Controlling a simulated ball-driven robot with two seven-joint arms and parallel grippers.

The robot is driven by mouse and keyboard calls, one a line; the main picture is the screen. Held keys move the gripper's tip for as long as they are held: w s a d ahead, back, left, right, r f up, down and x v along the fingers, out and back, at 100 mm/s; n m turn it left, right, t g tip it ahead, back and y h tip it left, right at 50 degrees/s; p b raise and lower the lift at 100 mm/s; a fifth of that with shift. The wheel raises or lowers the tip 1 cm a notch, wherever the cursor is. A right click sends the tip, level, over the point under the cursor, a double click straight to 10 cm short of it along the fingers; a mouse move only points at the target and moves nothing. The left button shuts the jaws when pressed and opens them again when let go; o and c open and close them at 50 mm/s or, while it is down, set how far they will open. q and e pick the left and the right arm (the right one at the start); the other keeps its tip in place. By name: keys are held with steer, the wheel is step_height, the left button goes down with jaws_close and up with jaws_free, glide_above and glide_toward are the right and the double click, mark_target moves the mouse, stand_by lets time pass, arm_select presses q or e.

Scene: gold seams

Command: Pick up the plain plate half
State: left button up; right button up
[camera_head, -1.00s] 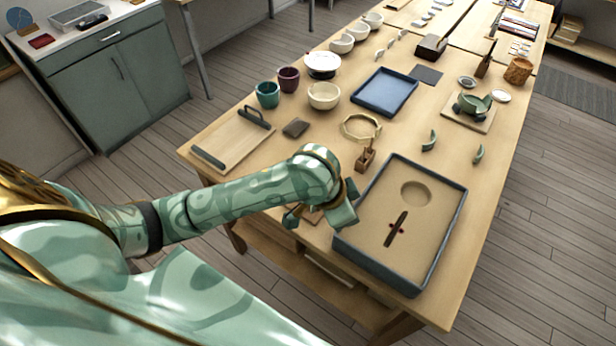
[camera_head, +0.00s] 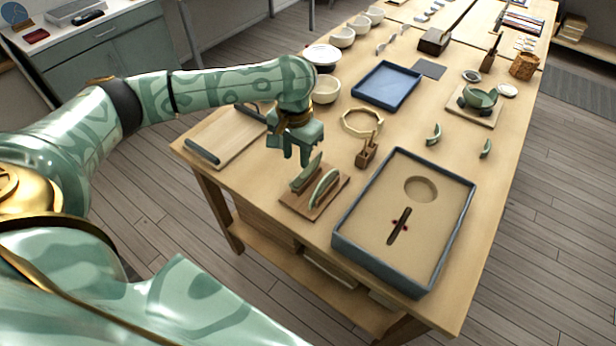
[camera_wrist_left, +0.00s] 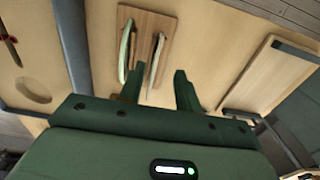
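Two plate halves stand on edge, side by side, on a small wooden board near the table's front edge. One half (camera_head: 306,174) is under my left gripper; the other half (camera_head: 323,188) is nearer the sand tray and shows a pale face with a green rim. I cannot tell which is the plain one. My left gripper (camera_head: 297,154) is open and empty just above the farther half. In the left wrist view, its fingers (camera_wrist_left: 159,80) are apart, with that half (camera_wrist_left: 155,62) between their lines and the other half (camera_wrist_left: 126,50) to the left. My right gripper is out of view.
The grey-rimmed sand tray (camera_head: 340,246) lies right of the board. A small wooden block with tools (camera_head: 366,154) and an octagonal ring (camera_head: 362,122) stand behind. A wooden tray with dark handles (camera_head: 226,138) lies to the left.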

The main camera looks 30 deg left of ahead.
mark_target(299, 174)
arm_select(q)
steer(key=f+b, duration=0.2)
steer(key=f, duration=0.1)
steer(key=f+b, duration=0.2)
steer(key=f, duration=0.2)
steer(key=shift+d, duration=0.2)
steer(key=shift+r, duration=0.25)
jaws_close()
